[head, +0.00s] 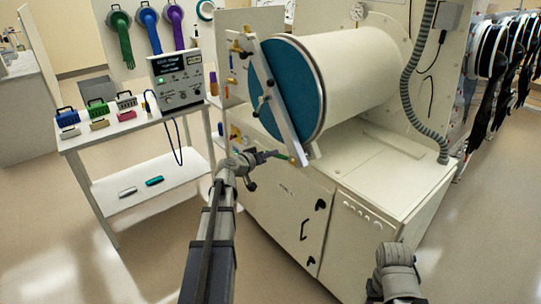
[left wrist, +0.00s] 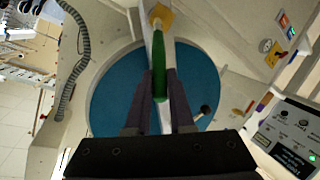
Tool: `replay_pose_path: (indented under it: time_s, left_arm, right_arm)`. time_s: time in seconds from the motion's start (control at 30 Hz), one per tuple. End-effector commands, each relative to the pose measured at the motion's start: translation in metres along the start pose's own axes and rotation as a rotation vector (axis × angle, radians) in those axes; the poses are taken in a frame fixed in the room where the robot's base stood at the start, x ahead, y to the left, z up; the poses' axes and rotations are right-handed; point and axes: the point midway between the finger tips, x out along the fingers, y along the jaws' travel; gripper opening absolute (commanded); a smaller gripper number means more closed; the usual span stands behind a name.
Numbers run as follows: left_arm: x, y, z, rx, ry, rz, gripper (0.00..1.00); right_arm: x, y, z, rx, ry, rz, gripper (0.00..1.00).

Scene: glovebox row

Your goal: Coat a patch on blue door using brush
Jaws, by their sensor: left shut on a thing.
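The blue door (head: 296,108) is a round disc on the front end of a white cylinder, crossed by a slanted white bar with dark knobs. In the left wrist view the blue door (left wrist: 118,85) lies beyond my fingers. My left gripper (head: 267,155) is in front of the cabinet, below the door. It is shut on the green handle of the brush (left wrist: 162,62), whose yellowish end points away from me. In the head view only a small green piece of the brush (head: 283,157) shows, close to the bar's lower end. Contact with the door cannot be told.
A white trolley (head: 120,136) stands at the left, with a control box (head: 178,80) and small coloured items on top. The white cylinder (head: 355,75) sits on a cabinet (head: 290,215). A grey hose (head: 412,110) hangs at its right. Floor in front is clear.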

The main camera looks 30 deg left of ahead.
Motion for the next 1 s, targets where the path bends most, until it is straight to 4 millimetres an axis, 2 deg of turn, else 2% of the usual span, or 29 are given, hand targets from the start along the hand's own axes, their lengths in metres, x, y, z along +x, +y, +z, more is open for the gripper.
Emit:
replay_pose_path:
  time_s: [0.3, 1.0]
  left_arm:
    - [0.005, -0.016, -0.013, -0.001, 0.002, 0.000, 0.00]
    - [-0.001, 0.001, 0.001, 0.000, 0.001, 0.000, 0.00]
  right_arm:
    - [0.000, 0.000, 0.000, 0.000, 0.000, 0.000, 0.50]
    - [0.000, 0.000, 0.000, 0.000, 0.000, 0.000, 0.50]
